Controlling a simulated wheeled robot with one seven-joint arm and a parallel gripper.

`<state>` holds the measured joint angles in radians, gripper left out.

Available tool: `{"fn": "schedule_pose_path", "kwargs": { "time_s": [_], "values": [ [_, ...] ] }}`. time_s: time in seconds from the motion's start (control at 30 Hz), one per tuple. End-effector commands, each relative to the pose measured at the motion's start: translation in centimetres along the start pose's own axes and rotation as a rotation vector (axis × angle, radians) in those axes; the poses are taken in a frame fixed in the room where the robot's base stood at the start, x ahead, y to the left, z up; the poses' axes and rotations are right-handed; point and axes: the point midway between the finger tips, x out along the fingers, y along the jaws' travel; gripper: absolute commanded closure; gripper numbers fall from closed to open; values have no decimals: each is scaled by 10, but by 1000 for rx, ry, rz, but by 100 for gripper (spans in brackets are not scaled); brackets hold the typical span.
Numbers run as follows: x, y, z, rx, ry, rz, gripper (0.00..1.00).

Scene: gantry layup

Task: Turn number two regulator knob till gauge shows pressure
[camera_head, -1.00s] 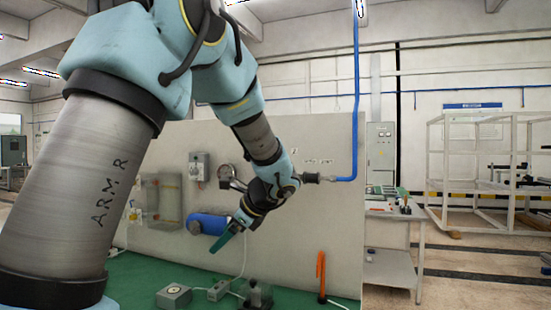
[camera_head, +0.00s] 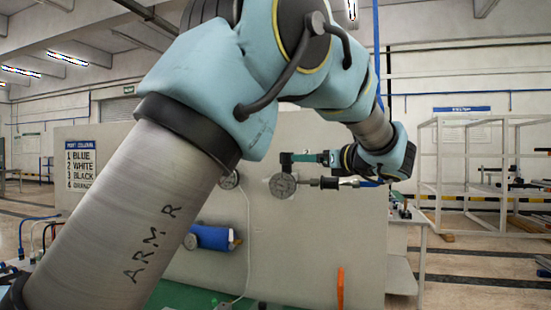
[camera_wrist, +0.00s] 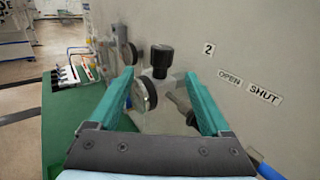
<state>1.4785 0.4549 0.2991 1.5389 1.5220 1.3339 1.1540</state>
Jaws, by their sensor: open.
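The black regulator knob (camera_wrist: 162,55) tops a grey regulator body in the wrist view, beside the "2" label (camera_wrist: 209,48) on the panel. My gripper (camera_wrist: 158,76) is open, its two green fingers on either side of the line to the knob. In the head view my gripper (camera_head: 305,158) points left, its tips at or very near the knob (camera_head: 285,158). I cannot tell whether they touch. The round gauge (camera_head: 283,185) sits just below the knob; its reading is too small to tell. In the wrist view the gauge (camera_wrist: 145,94) shows nearly edge-on, partly behind the left finger.
A dark valve handle (camera_head: 330,183) juts right of the gauge. "OPEN" (camera_wrist: 230,78) and "SHUT" (camera_wrist: 263,93) labels are on the panel (camera_head: 330,240). Another gauge (camera_head: 229,179) and a blue cylinder (camera_head: 212,237) are to the left. A colour-list sign (camera_head: 81,165) stands far left.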

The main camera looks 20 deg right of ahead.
Motion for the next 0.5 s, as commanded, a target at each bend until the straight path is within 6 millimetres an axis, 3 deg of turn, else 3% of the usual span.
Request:
{"fn": "schedule_pose_path", "kwargs": {
  "time_s": [0.17, 0.5],
  "values": [
    [4, -3, 4, 7, -12, -4, 18],
    [63, -3, 7, 8, -10, -2, 18]
  ]
}}
